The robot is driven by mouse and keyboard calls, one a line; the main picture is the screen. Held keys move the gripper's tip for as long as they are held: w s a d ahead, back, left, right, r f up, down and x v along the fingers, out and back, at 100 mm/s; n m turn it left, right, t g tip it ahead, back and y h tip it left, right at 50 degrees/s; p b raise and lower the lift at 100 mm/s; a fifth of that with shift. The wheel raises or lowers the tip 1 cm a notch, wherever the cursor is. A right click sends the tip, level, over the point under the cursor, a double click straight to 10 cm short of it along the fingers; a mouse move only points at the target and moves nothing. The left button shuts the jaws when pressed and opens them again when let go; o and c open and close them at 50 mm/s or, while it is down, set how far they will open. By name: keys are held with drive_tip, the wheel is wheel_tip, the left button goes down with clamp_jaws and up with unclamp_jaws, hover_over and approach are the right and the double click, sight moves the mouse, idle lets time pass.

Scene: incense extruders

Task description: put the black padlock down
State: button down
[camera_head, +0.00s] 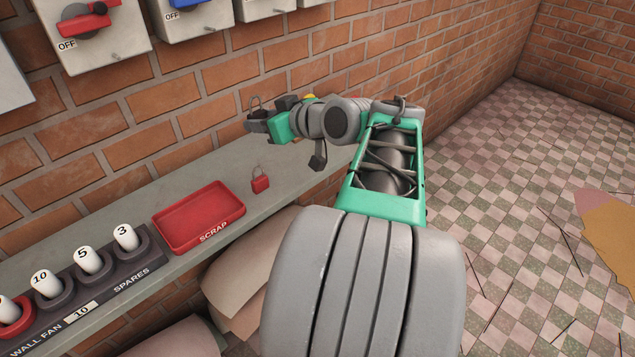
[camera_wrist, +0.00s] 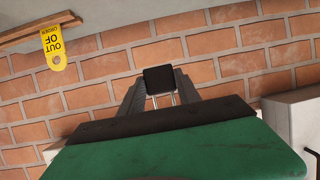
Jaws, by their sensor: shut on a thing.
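The black padlock (camera_wrist: 159,79) is between the two finger ends of my gripper (camera_wrist: 160,92) in the wrist view. Its dark square body faces up in that picture and its pale shackle shows below, towards the palm. In the head view my gripper (camera_head: 259,121) is held in the air above the grey shelf (camera_head: 222,185), near the brick wall. A thin shackle rises at its tip there; the padlock's body is mostly hidden by the fingers.
A red padlock (camera_head: 260,183) stands on the shelf beside the red SCRAP tray (camera_head: 184,244), which looks empty. A dark SPARES rack (camera_head: 118,277) with white numbered cylinders is at left. Switch boxes hang above.

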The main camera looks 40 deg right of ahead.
drive_tip(key=s+d+f+h+b, duration=0.1)
drive_tip(key=s+d+f+b, duration=0.2)
drive_tip(key=s+d+b, duration=0.15)
drive_tip(key=shift+m, duration=0.4)
drive_tip(key=w+d+f, duration=0.2)
drive_tip(key=d+f, duration=0.1)
drive_tip(key=d, duration=0.1)
drive_tip(key=w+d+f+b, duration=0.1)
drive_tip(key=w+d+f, duration=0.1)
drive_tip(key=d+f, duration=0.1)
drive_tip(key=w+d+f, duration=0.2)
drive_tip(key=d+f, duration=0.1)
drive_tip(key=d, duration=0.2)
drive_tip(key=shift+w+d+f, duration=0.25)
drive_tip(key=shift+w+f, duration=0.05)
drive_tip(key=shift+w, duration=0.05)
wheel_tip(320, 180, down, 3)
drive_tip(key=shift+d+r+b, duration=0.1)
drive_tip(key=shift+b, duration=0.65)
drive_tip(key=shift+f+b, duration=0.5)
drive_tip(key=shift+f, duration=0.35)
drive_tip(key=c, duration=0.9)
unclamp_jaws()
drive_tip(key=shift+o, duration=0.2)
